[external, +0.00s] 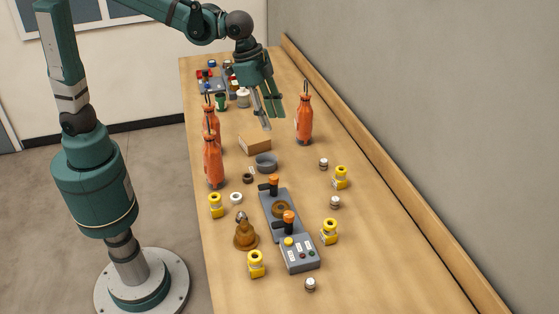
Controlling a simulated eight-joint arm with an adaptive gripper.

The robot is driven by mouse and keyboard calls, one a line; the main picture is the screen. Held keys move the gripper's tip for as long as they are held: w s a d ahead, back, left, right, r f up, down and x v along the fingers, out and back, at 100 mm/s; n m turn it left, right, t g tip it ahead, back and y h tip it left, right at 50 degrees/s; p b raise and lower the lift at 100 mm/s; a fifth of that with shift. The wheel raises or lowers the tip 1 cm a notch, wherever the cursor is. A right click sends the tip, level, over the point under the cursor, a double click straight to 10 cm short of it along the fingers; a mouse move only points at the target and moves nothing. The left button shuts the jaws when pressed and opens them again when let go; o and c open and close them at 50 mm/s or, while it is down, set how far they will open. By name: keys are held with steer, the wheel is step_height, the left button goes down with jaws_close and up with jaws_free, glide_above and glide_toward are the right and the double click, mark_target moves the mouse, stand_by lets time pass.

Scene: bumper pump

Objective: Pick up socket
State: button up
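My gripper (273,121) hangs over the far half of the table, pointing down, between the orange bottles. Its fingers look apart, with nothing seen between them. No part is clearly marked as the socket, and I cannot tell which one it is. Small candidates are a dark ring (248,178), a white ring (236,198), and short white-topped cylinders (323,164), (335,202) and (310,284). All of these stand on the table, nearer the camera than my gripper and apart from it.
Orange bottles (304,121) (213,163) flank a cardboard box (255,144) and a grey dish (266,163). A grey lever panel (301,254), a brown cone (246,236) and several yellow parts (329,231) stand nearer. Small items crowd the far end.

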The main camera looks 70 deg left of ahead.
steer(key=w+d+f+m+g, duration=0.1)
steer(key=w+d+f, duration=0.15)
steer(key=d, duration=0.35)
steer(key=w+d+f+m, duration=0.1)
steer(key=d+f, duration=0.2)
steer(key=d, duration=0.3)
steer(key=m+g+y, duration=0.1)
steer(key=m+g, duration=0.1)
steer(key=m, duration=0.3)
glide_above(311, 282)
steer(key=f, duration=1.9)
steer(key=shift+s+a, duration=0.15)
steer(key=shift+a, duration=0.15)
steer(key=shift+s+d+f, duration=0.25)
steer(key=shift+d+f, duration=0.1)
steer(key=shift+d, duration=0.05)
steer(key=shift+f, duration=1.3)
steer(key=shift+w, duration=0.1)
steer(key=shift+w+a+f, duration=0.1)
steer(key=shift+w+f, duration=0.05)
steer(key=shift+f, duration=1.2)
steer(key=shift+w+a+f, duration=0.1)
steer(key=shift+f, duration=1.2)
